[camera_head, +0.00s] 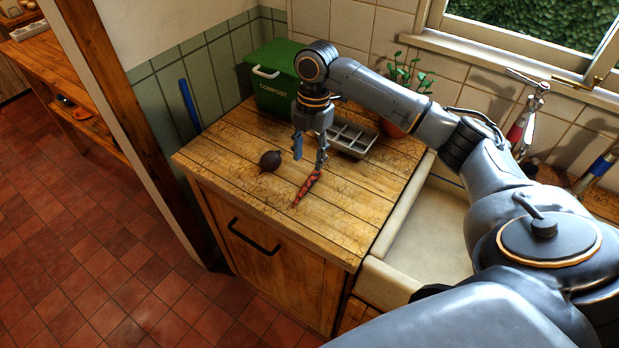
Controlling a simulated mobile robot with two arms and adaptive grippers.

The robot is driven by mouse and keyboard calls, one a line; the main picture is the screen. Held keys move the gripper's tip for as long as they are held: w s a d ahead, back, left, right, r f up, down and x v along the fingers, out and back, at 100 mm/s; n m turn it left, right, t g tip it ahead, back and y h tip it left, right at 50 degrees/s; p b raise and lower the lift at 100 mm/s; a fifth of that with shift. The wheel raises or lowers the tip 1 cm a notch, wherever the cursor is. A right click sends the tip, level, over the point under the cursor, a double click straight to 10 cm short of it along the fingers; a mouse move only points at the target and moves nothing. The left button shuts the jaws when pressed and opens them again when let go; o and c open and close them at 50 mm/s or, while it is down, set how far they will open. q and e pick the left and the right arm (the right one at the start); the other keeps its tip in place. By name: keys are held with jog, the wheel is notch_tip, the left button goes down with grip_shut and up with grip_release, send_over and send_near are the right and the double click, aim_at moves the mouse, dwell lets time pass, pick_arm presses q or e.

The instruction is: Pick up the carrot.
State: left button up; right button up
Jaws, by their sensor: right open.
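The carrot (305,190) is a thin, reddish, tapered thing lying on the wooden counter (232,142), its narrow end toward the counter's front edge. My right gripper (310,163) points down over the counter with its two fingers apart. It is open and empty. One fingertip is close to the carrot's far end in the picture; I cannot tell whether they touch. The other finger hangs to the left, between the carrot and a dark round thing. My left gripper does not show.
A dark round vegetable (270,160) lies left of the carrot. A green compost bin (272,85), a grey compartment tray (352,140) and a potted plant (395,124) stand behind. A white sink (422,225) is on the right. The counter's front left is clear.

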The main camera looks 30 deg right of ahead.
aim_at(306, 185)
jog(key=f, duration=0.4)
jog(key=shift+w+a, duration=0.15)
jog(key=shift+a, duration=0.05)
jog(key=shift+f, duration=0.25)
notch_tip(306, 185, down, 4)
jog(key=shift+a+f+p, duration=0.1)
jog(key=shift+p, duration=1.15)
jog(key=shift+f, duration=0.35)
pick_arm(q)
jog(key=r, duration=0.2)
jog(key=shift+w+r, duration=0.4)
pick_arm(e)
jog(key=shift+f, duration=0.1)
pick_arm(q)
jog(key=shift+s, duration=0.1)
pick_arm(e)
grip_shut()
